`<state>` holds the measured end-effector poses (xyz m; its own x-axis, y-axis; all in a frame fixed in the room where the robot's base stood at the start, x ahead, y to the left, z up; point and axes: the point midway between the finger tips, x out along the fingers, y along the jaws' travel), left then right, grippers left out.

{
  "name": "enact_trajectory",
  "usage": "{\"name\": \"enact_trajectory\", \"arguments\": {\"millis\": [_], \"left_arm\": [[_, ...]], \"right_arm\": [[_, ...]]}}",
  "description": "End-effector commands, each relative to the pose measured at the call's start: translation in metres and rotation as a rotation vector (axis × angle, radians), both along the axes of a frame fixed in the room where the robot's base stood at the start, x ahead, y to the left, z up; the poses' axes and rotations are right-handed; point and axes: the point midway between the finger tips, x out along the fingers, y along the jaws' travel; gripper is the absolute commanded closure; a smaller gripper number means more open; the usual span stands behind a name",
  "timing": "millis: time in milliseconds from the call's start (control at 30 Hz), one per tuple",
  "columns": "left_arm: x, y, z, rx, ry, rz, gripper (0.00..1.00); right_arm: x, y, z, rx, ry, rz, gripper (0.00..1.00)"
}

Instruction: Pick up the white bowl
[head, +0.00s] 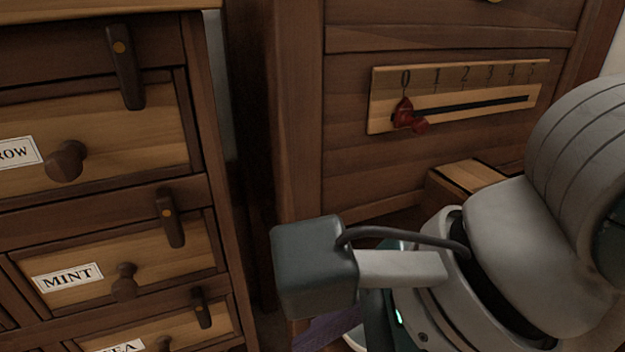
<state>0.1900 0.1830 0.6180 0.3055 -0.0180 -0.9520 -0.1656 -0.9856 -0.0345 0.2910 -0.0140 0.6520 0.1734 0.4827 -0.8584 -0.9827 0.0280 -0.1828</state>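No white bowl can be made out in the head view. A small pale curved edge shows at the bottom, beside my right wrist, but I cannot tell whether it is a bowl or part of my arm. My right arm comes in from the right and reaches down to the bottom middle, with a dark green camera box on its wrist. The fingers of my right gripper are out of sight, below the frame or behind the wrist. My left arm and gripper do not show.
A drawer cabinet (120,204) with knobs, dark latches and labels, one reading MINT (68,278), stands at left. A wooden case (345,150) with a numbered scale (455,78) and red slider (408,116), near 0, stands behind my arm. A purple surface (326,329) shows low down.

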Motion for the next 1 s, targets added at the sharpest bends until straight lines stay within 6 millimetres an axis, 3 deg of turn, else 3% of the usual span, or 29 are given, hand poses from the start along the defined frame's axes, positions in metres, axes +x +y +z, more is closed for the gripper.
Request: {"name": "enact_trajectory", "arguments": {"millis": [33,100,200,300,433,767,1000], "left_arm": [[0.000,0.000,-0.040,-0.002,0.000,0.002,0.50],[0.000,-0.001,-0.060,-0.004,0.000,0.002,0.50],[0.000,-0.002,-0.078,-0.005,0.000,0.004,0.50],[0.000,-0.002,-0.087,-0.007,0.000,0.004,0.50],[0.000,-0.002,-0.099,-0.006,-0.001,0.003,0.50],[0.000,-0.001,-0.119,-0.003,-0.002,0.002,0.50],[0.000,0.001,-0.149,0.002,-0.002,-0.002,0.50]], "right_arm": [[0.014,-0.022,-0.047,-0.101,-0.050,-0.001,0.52],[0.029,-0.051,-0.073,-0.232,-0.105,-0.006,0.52],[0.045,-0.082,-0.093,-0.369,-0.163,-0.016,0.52],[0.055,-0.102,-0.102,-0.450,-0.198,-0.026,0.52],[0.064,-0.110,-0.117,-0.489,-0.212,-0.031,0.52],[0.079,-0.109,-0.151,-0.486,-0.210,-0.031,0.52],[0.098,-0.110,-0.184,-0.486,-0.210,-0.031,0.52]]}}
